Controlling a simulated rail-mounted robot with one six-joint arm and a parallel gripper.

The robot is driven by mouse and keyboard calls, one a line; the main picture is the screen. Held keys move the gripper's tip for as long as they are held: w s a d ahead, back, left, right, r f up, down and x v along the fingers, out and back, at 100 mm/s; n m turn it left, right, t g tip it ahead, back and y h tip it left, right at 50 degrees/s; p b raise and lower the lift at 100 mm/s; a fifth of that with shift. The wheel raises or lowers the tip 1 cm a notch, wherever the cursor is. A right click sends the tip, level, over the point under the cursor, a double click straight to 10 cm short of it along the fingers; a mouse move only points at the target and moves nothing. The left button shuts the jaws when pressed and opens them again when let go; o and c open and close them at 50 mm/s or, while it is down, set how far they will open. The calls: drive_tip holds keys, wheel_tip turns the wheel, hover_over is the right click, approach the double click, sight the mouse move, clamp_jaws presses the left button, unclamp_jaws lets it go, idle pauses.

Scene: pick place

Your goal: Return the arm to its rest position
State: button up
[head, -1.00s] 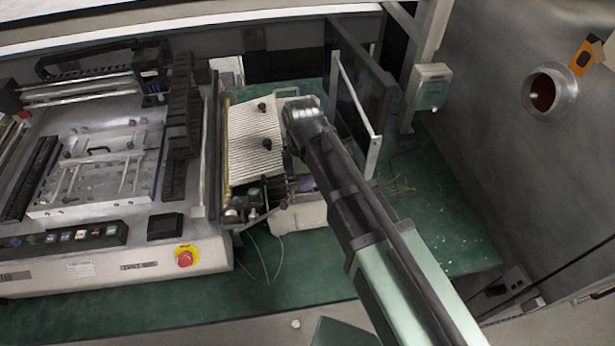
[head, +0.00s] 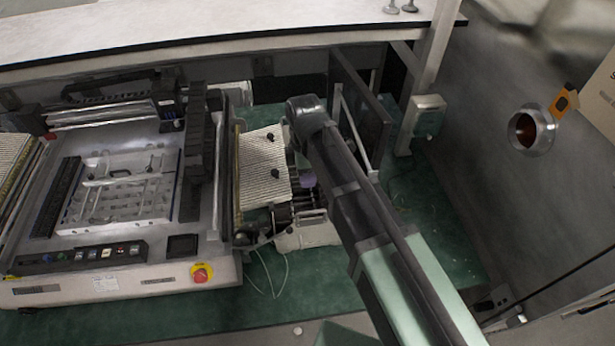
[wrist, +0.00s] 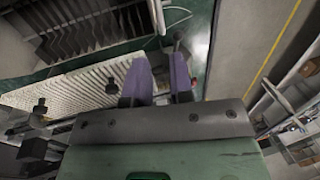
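My arm reaches from the lower right of the head view up to the middle, with its elbow joint beside the white ribbed conveyor belt (head: 262,170). My gripper shows only as a small purple patch (head: 308,179) there, mostly hidden by the arm. In the wrist view, the two purple fingers of my gripper (wrist: 159,68) stand apart with nothing seen between them. The ribbed belt (wrist: 80,88) lies beyond and to the left of the fingers.
A grey machine (head: 212,222) with a red stop button (head: 201,274) fills the left. A white bench top (head: 220,28) runs along the back. A dark panel (head: 359,105) stands right of the belt, near a grey wall (head: 490,130). Green floor (head: 215,309) is open in front.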

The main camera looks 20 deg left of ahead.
drive_tip(key=shift+f, duration=0.1)
idle(0.3)
drive_tip(key=d+f+m+b, duration=0.2)
drive_tip(key=d+m, duration=0.6)
drive_tip(key=d, duration=0.4)
drive_tip(key=d+f+m+t+b, duration=0.1)
drive_tip(key=d+f+m+b, duration=0.2)
drive_tip(key=d+m, duration=0.5)
drive_tip(key=d+f+m+y+b, duration=0.1)
drive_tip(key=d+m, duration=0.7)
drive_tip(key=d, duration=0.9)
drive_tip(key=shift+d+f+t+b, duration=0.15)
drive_tip(key=shift+f+t+b, duration=0.25)
drive_tip(key=shift+f+b, duration=0.5)
